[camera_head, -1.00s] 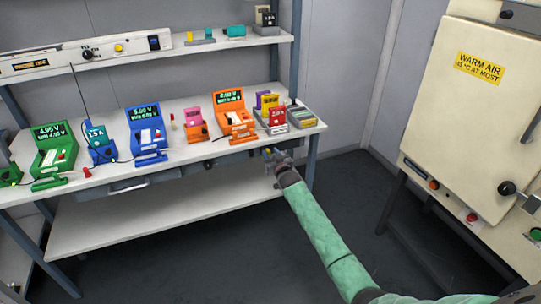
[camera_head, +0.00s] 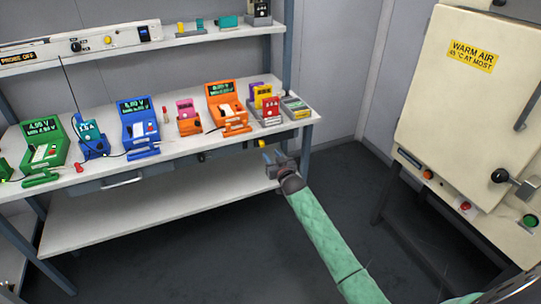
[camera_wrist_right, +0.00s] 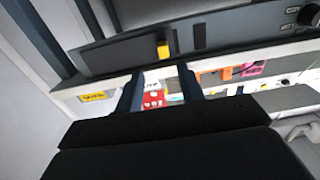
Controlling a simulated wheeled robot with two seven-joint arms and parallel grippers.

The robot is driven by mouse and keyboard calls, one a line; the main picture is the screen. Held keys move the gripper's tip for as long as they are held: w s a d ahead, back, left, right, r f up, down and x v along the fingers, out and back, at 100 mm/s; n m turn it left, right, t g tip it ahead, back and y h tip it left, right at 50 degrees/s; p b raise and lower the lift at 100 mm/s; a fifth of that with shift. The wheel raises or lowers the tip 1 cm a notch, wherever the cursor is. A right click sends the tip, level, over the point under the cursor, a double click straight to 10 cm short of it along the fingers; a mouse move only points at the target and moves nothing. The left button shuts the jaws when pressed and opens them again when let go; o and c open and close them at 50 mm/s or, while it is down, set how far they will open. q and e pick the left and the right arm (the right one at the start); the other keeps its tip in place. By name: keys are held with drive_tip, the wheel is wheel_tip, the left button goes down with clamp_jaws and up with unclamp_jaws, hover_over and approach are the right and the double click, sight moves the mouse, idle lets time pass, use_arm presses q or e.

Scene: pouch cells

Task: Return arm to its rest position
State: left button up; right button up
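My right gripper (camera_head: 276,158) is in front of the bench's front edge, below the level of its top. It comes on a green-sleeved arm from the bottom right. In the right wrist view the two fingers of this gripper (camera_wrist_right: 160,88) stand apart. I see nothing held between them; a red device on the bench shows in the gap, beyond the fingers. My left gripper does not show in either view.
The white bench (camera_head: 180,150) carries green, blue and orange devices, cables and a red unit (camera_head: 270,108). A yellow piece (camera_head: 287,143) is at its front rail. A cream warm-air cabinet (camera_head: 450,120) stands at right. Dark floor (camera_head: 240,250) is open between them.

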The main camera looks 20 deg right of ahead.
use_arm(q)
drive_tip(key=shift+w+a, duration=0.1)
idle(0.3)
